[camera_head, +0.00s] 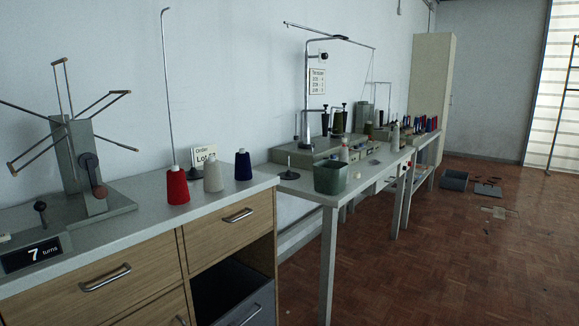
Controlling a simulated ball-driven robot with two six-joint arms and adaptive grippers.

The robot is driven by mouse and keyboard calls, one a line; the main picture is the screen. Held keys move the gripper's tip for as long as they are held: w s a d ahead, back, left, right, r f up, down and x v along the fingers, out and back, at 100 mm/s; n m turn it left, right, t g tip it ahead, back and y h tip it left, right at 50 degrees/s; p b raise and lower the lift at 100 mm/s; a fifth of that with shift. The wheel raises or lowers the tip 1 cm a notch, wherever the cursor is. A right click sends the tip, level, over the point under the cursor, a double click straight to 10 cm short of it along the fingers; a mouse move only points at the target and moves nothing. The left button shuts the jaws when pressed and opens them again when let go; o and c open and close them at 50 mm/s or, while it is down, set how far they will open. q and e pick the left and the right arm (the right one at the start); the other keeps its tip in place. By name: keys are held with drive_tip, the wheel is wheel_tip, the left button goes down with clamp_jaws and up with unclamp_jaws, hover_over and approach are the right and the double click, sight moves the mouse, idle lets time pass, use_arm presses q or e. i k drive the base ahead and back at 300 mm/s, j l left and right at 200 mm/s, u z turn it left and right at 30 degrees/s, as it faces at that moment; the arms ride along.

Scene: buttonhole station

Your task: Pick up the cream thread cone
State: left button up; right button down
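The cream thread cone (213,176) stands upright on the grey top of the wooden drawer cabinet (140,226). It is between a red thread cone (177,186) on its left and a dark blue thread cone (243,166) on its right. A small white sign reading "Order" and "Lot" (204,155) stands behind it, partly hidden by the cream cone. Neither of my grippers shows in this view.
A winder with wooden-tipped arms (75,150) and a tall bent metal rod (167,85) stand on the cabinet. A second table (335,194) on the right holds a green bin (330,177) and a machine. Open parquet floor (450,260) lies at the right.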

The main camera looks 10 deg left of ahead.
sight(212, 176)
drive_tip(key=i+l+z, duration=0.2)
drive_tip(key=i, duration=0.5)
drive_tip(key=i+z, duration=0.25)
drive_tip(key=i, duration=0.5)
drive_tip(key=i+l+u, duration=0.1)
drive_tip(key=i+u, duration=0.3)
drive_tip(key=i+l+u, duration=0.15)
drive_tip(key=i+u, duration=0.25)
drive_tip(key=i+l+u, duration=0.25)
drive_tip(key=u, duration=0.15)
